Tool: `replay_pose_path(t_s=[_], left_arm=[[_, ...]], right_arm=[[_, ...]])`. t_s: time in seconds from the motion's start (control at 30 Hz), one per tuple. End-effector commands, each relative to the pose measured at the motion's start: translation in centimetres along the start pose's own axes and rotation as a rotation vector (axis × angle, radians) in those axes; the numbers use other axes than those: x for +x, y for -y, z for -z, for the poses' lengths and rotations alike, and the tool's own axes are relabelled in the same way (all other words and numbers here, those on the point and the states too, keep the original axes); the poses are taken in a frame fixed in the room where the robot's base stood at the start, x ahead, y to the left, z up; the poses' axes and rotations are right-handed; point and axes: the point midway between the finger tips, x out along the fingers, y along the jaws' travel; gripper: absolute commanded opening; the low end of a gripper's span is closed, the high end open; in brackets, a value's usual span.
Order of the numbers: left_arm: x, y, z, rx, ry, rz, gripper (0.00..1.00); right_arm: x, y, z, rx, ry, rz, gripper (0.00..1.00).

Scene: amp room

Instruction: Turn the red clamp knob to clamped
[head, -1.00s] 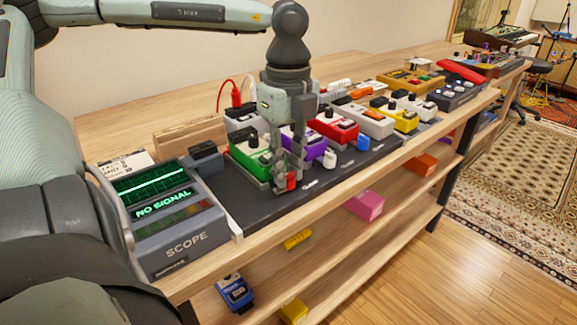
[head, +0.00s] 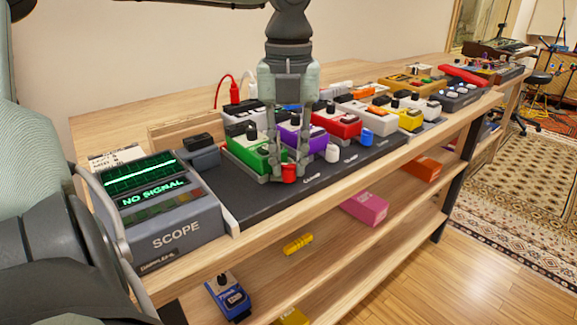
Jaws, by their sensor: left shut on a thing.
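The red clamp knob (head: 289,173) stands at the front of the dark pedal board (head: 260,205), before the green pedal (head: 243,151). My left gripper (head: 290,172) points down from above, with one finger on each side of the red knob. It is shut on the knob, and the fingers hide parts of it and of the green pedal. A small label lies on the board just right of the knob; I cannot read how the knob is set. My right gripper is out of view.
A white knob (head: 331,153) and a blue knob (head: 366,136) stand to the right along the board's front. Purple (head: 316,141) and red (head: 340,122) pedals are close behind. The scope (head: 170,238) stands left, showing "NO SIGNAL". The board's front strip is mostly bare.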

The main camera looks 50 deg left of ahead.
Motion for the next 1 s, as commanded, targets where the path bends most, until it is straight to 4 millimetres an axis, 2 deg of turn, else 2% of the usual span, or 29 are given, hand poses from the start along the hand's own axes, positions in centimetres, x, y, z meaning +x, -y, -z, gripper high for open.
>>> replay_pose_path(t_s=[0.2,0.4,0.53,1.0], left_arm=[[0.1,0.0,0.0,0.206,0.001,0.0,0.0],[0.1,0.0,0.0,0.396,-0.001,0.0,0.0],[0.1,0.0,0.0,0.515,-0.002,0.0,0.0],[0.0,0.0,0.1,0.82,-0.003,-0.001,0.0]], right_arm=[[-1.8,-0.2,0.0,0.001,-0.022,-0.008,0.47],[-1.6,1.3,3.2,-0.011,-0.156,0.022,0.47],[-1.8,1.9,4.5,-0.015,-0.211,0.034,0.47],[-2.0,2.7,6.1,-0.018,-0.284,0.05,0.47]])
